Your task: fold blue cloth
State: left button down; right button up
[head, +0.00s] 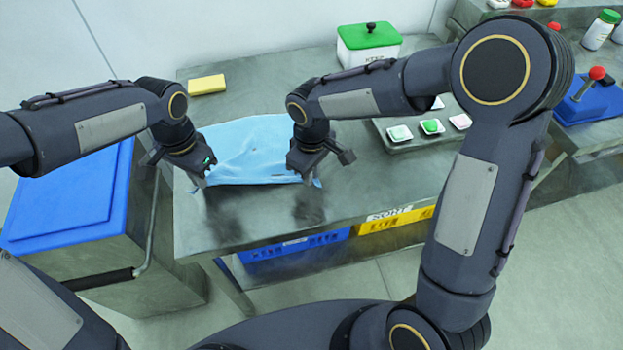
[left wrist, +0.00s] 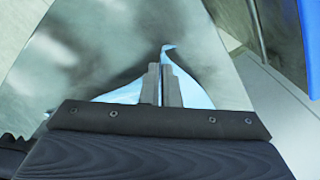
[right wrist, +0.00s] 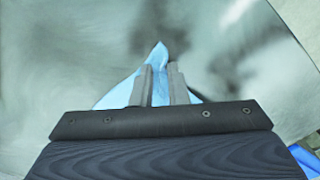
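The light blue cloth (head: 250,143) lies on the grey metal table, fairly flat with slight wrinkles. My left gripper (head: 204,177) is at its near left corner. In the left wrist view the left fingers (left wrist: 164,86) are pressed nearly together, with a tip of cloth (left wrist: 168,48) sticking out past them, so they appear shut on it. My right gripper (head: 315,179) is at the near right corner. In the right wrist view the right fingers (right wrist: 161,86) stand apart, with a cloth corner (right wrist: 156,58) between and beyond them. The right gripper hides part of the cloth's right side.
A yellow block (head: 207,85) and a white box with a green lid (head: 369,42) are at the table's back. A tray with small dishes (head: 431,127) stands to the right. Blue (head: 294,246) and yellow (head: 396,220) bins sit under the front edge. A blue-lidded bin (head: 65,200) stands left.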

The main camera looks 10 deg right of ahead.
jog(key=shift+s+f, duration=0.1)
grip_shut()
jog(key=shift+r, duration=2.6)
